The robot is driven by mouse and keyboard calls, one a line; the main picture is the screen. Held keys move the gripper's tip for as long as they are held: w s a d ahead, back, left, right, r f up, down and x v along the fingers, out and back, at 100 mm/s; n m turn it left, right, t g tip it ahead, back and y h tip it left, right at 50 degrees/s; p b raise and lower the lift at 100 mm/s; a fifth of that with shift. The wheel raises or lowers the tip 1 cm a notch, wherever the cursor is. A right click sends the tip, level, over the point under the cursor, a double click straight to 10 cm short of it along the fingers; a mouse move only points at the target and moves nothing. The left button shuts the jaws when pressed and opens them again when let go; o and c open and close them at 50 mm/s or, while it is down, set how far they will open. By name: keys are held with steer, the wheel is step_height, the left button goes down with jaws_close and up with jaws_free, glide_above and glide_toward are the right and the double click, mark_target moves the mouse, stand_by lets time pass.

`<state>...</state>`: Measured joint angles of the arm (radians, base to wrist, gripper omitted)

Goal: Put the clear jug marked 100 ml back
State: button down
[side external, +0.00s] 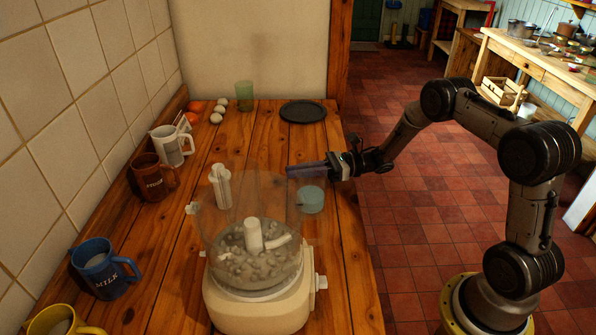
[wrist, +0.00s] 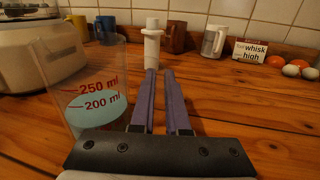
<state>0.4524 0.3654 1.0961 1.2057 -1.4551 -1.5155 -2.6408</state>
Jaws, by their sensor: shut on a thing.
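The clear jug (wrist: 95,95) stands close beside my gripper's fingers in the wrist view. Red marks for 250 ml and 200 ml show on its wall; I see no 100 ml mark. Pale blue liquid fills its lower part, which also shows in the side view (side external: 311,200). My gripper (side external: 290,171) reaches in from the right at the jug, its purple fingers (wrist: 159,72) nearly together. It is shut on the jug, though the gripped part is too transparent to make out.
A food processor (side external: 258,305) with a clear bowl stands in front of the jug. A white upright part (side external: 220,186) stands beyond the fingertips. Mugs (side external: 105,270) line the tiled wall. Eggs, a green cup (side external: 244,95) and a dark plate (side external: 303,111) are at the far end.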

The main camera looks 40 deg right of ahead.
steer(key=shift+f, duration=0.1)
steer(key=c, duration=1.4)
jaws_free()
steer(key=shift+f, duration=0.15)
steer(key=o, duration=0.5)
